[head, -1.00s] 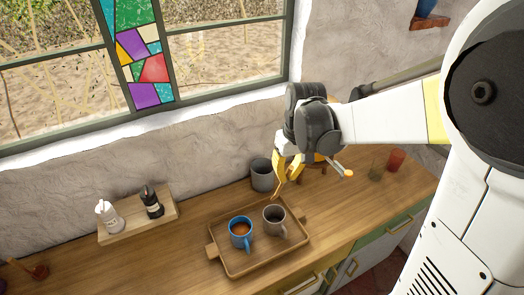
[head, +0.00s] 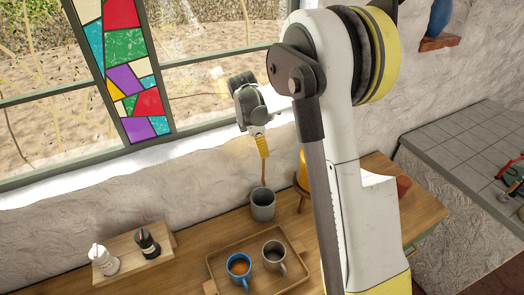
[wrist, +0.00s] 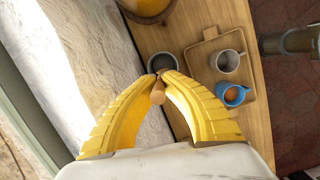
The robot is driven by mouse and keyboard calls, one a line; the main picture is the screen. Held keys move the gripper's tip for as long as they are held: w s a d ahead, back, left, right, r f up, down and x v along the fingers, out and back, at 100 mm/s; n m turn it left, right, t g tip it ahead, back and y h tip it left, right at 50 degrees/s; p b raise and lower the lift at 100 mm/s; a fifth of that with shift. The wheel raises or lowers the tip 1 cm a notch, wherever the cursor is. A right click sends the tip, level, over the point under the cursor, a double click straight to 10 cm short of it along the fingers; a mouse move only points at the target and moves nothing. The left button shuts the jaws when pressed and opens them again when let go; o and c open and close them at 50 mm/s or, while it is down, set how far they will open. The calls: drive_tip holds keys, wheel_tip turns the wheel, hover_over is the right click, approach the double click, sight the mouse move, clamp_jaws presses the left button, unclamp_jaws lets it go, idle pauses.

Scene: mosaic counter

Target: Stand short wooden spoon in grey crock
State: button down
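My gripper (head: 263,150) points down above the grey crock (head: 262,208) at the back of the counter. Its yellow fingers are shut on the short wooden spoon (head: 264,172), which hangs nearly upright. The spoon's lower end is at or just above the crock's mouth; I cannot tell whether it is inside. In the wrist view the fingertips (wrist: 162,76) pinch the spoon (wrist: 158,94), its end facing the camera. The crock (wrist: 156,60) shows just beyond the fingertips, partly hidden by them.
A wooden tray (head: 218,272) with a blue mug (head: 239,268) and a grey mug (head: 273,256) lies in front of the crock. A small board (head: 128,262) with two bottles stands left. The wall is close behind the crock. Counter left of the crock is clear.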

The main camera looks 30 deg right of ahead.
drive_tip(key=b, duration=0.3)
hover_over(263, 177)
drive_tip(key=shift+w+d+f, duration=0.1)
drive_tip(key=shift+w+f, duration=0.1)
drive_tip(key=shift+f, duration=1.15)
drive_tip(key=shift+w+f, duration=0.15)
drive_tip(key=shift+f, duration=1.2)
drive_tip(key=b+x, duration=0.2)
drive_tip(key=a+b+x, duration=0.1)
drive_tip(key=b+x, duration=0.1)
drive_tip(key=x, duration=0.1)
drive_tip(key=b+x, duration=0.2)
drive_tip(key=x, duration=0.1)
drive_tip(key=shift+w+a+f+b, duration=0.2)
drive_tip(key=shift+a+b, duration=0.1)
drive_tip(key=shift+a, duration=0.1)
drive_tip(key=c, duration=1.5)
unclamp_jaws()
drive_tip(key=shift+c, duration=0.2)
drive_tip(key=shift+r, duration=0.1)
drive_tip(key=v, duration=1.2)
